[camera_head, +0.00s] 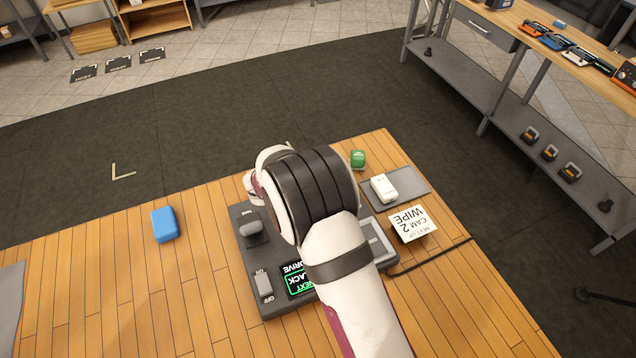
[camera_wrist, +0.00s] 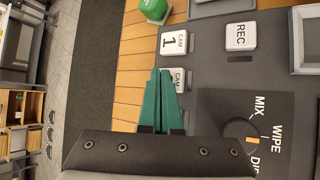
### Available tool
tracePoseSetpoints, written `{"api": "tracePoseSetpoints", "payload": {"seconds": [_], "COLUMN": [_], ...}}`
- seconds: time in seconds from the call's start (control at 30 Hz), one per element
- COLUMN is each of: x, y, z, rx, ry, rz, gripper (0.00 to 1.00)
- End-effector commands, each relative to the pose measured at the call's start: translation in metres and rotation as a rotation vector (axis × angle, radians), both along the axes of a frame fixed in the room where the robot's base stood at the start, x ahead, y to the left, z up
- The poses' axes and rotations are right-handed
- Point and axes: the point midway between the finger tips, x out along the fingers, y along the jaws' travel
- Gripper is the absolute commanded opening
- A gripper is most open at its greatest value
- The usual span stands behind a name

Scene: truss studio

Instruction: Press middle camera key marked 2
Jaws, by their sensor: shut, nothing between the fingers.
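The switcher panel (camera_head: 243,215) is a dark grey console on the wooden desk. My arm covers much of it in the head view, so the camera keys and my gripper are hidden there. In the wrist view, my gripper (camera_wrist: 162,76) shows two teal fingers, closed together with nothing held. Their tips lie over the left edge of a white key marked CAM (camera_wrist: 177,75); its number is hidden. I cannot tell whether they touch it. The white key marked CAM 1 (camera_wrist: 173,40) sits just above it in the picture, clear of the fingers.
A white REC key (camera_wrist: 241,36) and a MIX/WIPE/DIP dial (camera_wrist: 253,143) lie to the right. A card reading CAM 2 WIPE (camera_head: 412,225), a green object (camera_head: 358,159), a white object on a grey mat (camera_head: 384,188) and a blue box (camera_head: 164,225) are around the panel.

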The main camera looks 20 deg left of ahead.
Motion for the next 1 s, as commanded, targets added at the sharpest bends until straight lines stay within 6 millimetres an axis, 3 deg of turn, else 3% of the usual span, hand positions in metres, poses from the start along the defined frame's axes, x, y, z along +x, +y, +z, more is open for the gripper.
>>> {"api": "tracePoseSetpoints", "payload": {"seconds": [1.0], "x": [0.0000], "y": [0.0000], "z": [-0.0073], "rx": [0.000], "ry": [0.000], "rz": [0.000], "gripper": [0.00]}}
